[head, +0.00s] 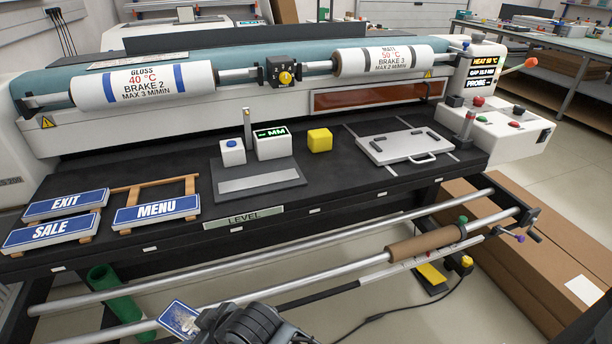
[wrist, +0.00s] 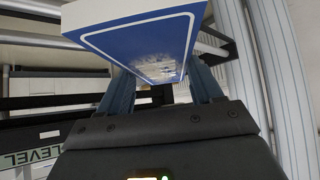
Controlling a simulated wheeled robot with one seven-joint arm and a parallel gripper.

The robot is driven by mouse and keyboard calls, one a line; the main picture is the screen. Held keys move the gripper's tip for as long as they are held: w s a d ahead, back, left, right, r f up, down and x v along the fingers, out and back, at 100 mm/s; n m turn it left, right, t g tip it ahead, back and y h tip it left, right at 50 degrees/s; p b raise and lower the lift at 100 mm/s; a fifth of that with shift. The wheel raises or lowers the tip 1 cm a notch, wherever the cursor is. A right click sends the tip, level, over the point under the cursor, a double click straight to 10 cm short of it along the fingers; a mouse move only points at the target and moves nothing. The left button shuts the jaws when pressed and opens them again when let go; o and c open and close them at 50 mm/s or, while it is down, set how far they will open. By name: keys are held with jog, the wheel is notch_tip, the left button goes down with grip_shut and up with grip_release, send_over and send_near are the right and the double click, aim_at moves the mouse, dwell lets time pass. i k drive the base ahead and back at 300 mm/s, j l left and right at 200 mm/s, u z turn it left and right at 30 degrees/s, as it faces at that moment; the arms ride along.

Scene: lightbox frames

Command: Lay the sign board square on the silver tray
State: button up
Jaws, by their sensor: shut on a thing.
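The sign board (head: 178,318) is a blue plate with a white border line and a pale, mottled patch on its face. It is tilted and held at the bottom of the head view, in front of the machine and well away from the tray. My gripper (head: 198,328) is shut on it; the wrist view shows the board (wrist: 150,45) between both fingers (wrist: 165,85). The silver tray (head: 390,150) lies on the black bench at the right, with a front handle and dark bars on top. Its middle looks bare. The fingertips are partly hidden in the head view.
Signs reading EXIT (head: 66,204), SALE (head: 50,234) and MENU (head: 156,210) lie on wooden racks at the left. A gauge with a grey plate (head: 258,182) and a yellow block (head: 319,140) stand left of the tray. Metal rollers (head: 330,235) run along the bench front.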

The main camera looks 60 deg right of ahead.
aim_at(407, 143)
jog(key=k+z, duration=0.2)
jog(key=z, duration=0.2)
jog(key=k+l+z, duration=0.1)
jog(key=k+z, duration=0.15)
jog(key=z, duration=0.15)
jog(key=j+z, duration=0.25)
jog(key=z, duration=0.15)
jog(key=j+z, duration=0.6)
jog(key=z, duration=0.25)
jog(key=j, duration=0.3)
